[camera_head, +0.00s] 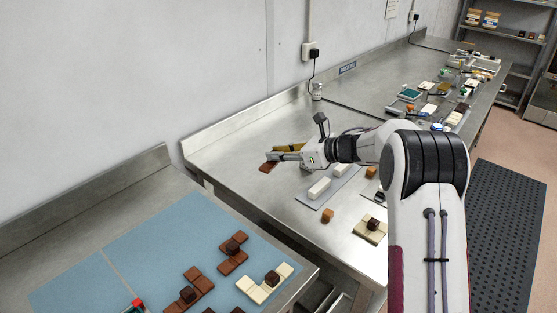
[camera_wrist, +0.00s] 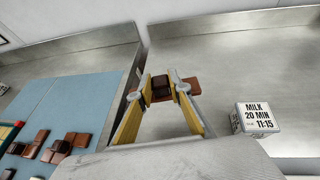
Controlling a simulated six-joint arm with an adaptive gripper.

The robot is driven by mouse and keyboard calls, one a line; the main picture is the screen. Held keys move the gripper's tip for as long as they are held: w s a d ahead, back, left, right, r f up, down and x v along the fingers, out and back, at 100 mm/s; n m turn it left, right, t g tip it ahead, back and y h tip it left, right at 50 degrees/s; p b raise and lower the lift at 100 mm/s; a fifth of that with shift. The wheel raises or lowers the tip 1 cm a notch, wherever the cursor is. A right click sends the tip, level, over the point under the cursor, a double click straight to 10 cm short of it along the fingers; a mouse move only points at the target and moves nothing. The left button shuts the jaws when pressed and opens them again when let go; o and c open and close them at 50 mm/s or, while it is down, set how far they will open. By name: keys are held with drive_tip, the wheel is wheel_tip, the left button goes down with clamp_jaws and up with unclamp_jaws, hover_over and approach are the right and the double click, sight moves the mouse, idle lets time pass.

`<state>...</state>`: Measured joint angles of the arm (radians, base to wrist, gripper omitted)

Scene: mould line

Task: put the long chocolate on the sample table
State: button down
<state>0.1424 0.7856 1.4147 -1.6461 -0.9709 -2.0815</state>
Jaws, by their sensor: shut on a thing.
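My gripper (camera_head: 272,158) is shut on a brown chocolate (camera_head: 267,168), near the left part of the long steel bench. In the wrist view the fingertips (camera_wrist: 162,88) pinch a darker raised piece in the middle of the chocolate (camera_wrist: 192,82), whose ends stick out on both sides. Whether it hangs clear of the bench or touches it, I cannot tell. A steel table with a blue mat (camera_head: 160,245) stands at the lower left, bearing brown and cream chocolates. No label shows which surface is the sample table.
The long steel bench (camera_head: 235,150) has white blocks on a grey mat (camera_head: 318,203), a cream chocolate (camera_head: 371,229) and many items farther back. A gap separates it from the blue-mat table. A block marked MILK 20 MIN 11:15 (camera_wrist: 255,118) shows in the wrist view.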

drive_tip(key=shift+r, duration=0.15)
idle(0.7)
wheel_tip(320, 180, up, 18)
drive_tip(key=s+a, duration=0.4)
drive_tip(key=a, duration=0.6)
drive_tip(key=s+a+r+m, duration=0.1)
drive_tip(key=s+a, duration=0.3)
drive_tip(key=a, duration=0.7)
drive_tip(key=s+a, duration=0.4)
drive_tip(key=a, duration=0.6)
drive_tip(key=s+a+f+m+t+h, duration=0.1)
drive_tip(key=s+a, duration=0.5)
drive_tip(key=s, duration=0.8)
drive_tip(key=s+a+f+t+h, duration=0.1)
drive_tip(key=s+a, duration=0.4)
drive_tip(key=s, duration=0.8)
wheel_tip(320, 180, down, 17)
drive_tip(key=shift+a, duration=0.2)
drive_tip(key=shift+s+r, duration=0.1)
drive_tip(key=shift+f, duration=3.15)
